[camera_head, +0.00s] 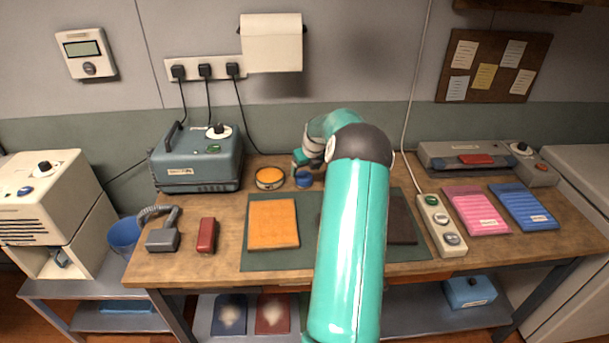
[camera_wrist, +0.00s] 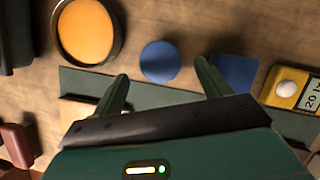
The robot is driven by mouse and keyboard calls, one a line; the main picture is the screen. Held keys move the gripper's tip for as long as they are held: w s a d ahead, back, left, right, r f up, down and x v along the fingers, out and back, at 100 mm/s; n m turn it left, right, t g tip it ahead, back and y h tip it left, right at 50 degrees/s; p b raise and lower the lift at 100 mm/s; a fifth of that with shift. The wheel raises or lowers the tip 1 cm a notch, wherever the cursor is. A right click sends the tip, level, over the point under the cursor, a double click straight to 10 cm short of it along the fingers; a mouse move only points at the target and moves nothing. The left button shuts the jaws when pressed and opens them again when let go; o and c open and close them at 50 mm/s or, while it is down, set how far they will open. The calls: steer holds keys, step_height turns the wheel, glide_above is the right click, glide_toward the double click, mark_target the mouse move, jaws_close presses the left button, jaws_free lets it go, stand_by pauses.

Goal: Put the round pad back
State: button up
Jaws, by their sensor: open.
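A round orange pad (camera_head: 270,176) sits in a dark round holder towards the back of the wooden table; it also shows at the upper left of the wrist view (camera_wrist: 86,31). A small round blue disc (camera_head: 304,180) lies just right of it. In the wrist view the blue disc (camera_wrist: 160,61) is flat on the wood, beyond and between my fingertips. My gripper (camera_wrist: 160,77) is open and empty, its fingers apart from the disc. In the head view my gripper (camera_head: 301,161) is above the back of the table, partly hidden by my arm.
A green mat (camera_head: 262,260) bears an orange sheet (camera_head: 273,223) and a dark sheet (camera_head: 401,222). A grey-blue machine (camera_head: 196,160) stands back left. A yellow device (camera_wrist: 291,89) lies right in the wrist view. A power strip (camera_head: 440,226) lies right of the mat.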

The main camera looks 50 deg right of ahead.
steer(key=v, duration=0.7)
steer(key=w+a+r+n, duration=0.1)
steer(key=a+r+n, duration=0.45)
steer(key=a, duration=0.55)
steer(key=w+a+r+n, duration=0.1)
steer(key=a+r+n, duration=0.5)
steer(key=a, duration=0.4)
steer(key=w+a+r+n, duration=0.1)
steer(key=a+r+n, duration=0.3)
steer(key=a+n, duration=0.5)
steer(key=s+a+r+n+t, duration=0.1)
steer(key=s+a+n, duration=0.4)
steer(key=a, duration=0.3)
steer(key=s+a+r+n, duration=0.2)
steer(key=s+a+n, duration=0.2)
steer(key=a, duration=0.5)
steer(key=s+a+f+n+y, duration=0.2)
steer(key=s+a+f+n, duration=0.1)
steer(key=s+a+n, duration=0.5)
steer(key=s+n, duration=0.3)
steer(key=s, duration=0.1)
steer(key=shift+a+n+t, duration=0.3)
steer(key=shift+a+n, duration=0.05)
steer(key=shift+a, duration=0.05)
steer(key=shift+d, duration=0.15)
